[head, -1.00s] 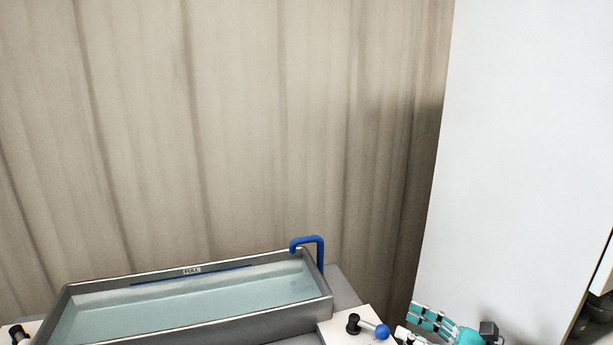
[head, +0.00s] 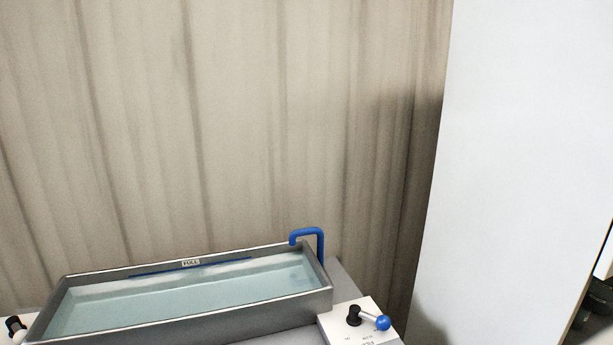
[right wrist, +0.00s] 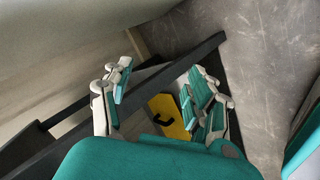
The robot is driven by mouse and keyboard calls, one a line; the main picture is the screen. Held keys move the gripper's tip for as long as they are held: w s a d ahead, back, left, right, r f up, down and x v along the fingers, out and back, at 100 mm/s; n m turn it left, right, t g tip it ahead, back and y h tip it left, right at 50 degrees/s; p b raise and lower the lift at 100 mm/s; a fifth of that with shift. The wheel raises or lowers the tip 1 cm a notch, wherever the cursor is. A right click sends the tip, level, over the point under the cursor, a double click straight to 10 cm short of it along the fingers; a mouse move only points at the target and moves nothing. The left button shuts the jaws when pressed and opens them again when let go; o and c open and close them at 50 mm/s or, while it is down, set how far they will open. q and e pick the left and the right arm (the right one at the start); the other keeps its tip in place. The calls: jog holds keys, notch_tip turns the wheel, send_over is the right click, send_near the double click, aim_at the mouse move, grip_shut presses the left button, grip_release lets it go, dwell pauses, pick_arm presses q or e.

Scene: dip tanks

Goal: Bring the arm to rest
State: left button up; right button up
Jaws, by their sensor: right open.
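My right gripper (right wrist: 160,98) shows in the right wrist view, its two teal-and-white fingers spread apart with nothing held between them. Beyond the fingers are a dark bar (right wrist: 175,72) and a yellow patch with a black mark (right wrist: 170,117); I cannot tell how far off they are. The right gripper does not show in the head view now. My left gripper is in neither view.
In the head view a grey tank (head: 240,320) of clear liquid stands at the lower left, with a blue bent pipe (head: 320,245) at its far right corner. A panel (head: 338,328) beside it carries a blue-knobbed lever (head: 382,322). A white wall panel (head: 520,150) rises at the right.

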jog(key=s+a+f+m+g, duration=0.2)
jog(key=s+f, duration=0.3)
jog(key=s, duration=0.5)
jog(key=s+a+f+m+g, duration=0.3)
jog(key=s+f+m, duration=0.1)
jog(key=s, duration=0.7)
jog(key=s+a+f+m+g+b, duration=0.1)
jog(key=s+a+f+m+g, duration=0.2)
jog(key=s, duration=0.7)
notch_tip(320, 180, down, 3)
jog(key=shift+s+a+r+m, duration=0.1)
jog(key=shift+s+a+m, duration=0.1)
jog(key=shift+a+m, duration=0.2)
